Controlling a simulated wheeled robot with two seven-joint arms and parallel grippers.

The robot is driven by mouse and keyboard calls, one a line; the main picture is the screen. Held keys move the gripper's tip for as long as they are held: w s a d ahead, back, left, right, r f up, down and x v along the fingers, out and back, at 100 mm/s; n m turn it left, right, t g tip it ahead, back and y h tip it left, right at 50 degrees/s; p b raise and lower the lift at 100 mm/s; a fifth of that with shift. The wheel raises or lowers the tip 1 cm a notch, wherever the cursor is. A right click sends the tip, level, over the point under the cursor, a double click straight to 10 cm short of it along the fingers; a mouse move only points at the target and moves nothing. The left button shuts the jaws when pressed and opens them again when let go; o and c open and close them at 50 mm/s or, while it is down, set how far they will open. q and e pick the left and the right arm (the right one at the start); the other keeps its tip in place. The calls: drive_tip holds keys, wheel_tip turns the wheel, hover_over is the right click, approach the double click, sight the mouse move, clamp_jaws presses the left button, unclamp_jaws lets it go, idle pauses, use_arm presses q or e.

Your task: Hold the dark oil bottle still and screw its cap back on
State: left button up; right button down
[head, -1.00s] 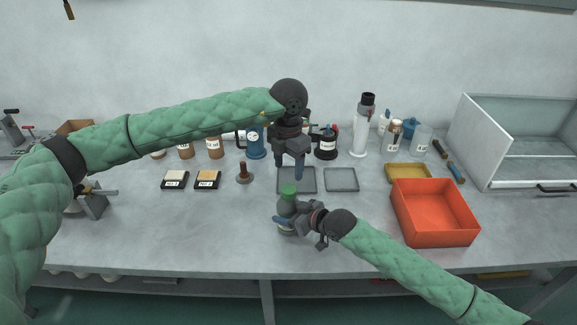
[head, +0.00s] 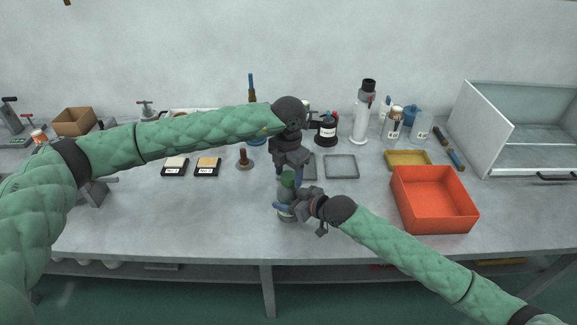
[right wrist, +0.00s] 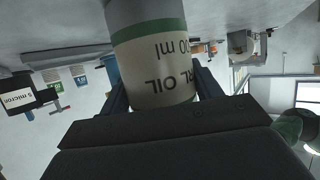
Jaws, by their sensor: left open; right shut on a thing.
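How firmly the cap sits on the neck cannot be told. My right gripper (head: 287,208) is shut around the bottle's body from the right. In the right wrist view the bottle's cream label (right wrist: 155,72) with a green band shows upside down between the fingers; the cap is out of that view. My left gripper (head: 287,172) points down over the bottle, open, with its fingers around or just above the cap and partly hiding it.
A red-orange bin (head: 434,215) stands at the right, with a yellow tray (head: 407,160) behind it. A flat grey tray (head: 341,166) lies behind the bottle. The front bench is clear around the bottle.

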use_arm(q)
drive_tip(key=c, duration=1)
drive_tip(key=o, duration=1.2)
wheel_tip(320, 180, up, 12)
use_arm(e)
drive_tip(key=shift+c, duration=1.2)
unclamp_jaws()
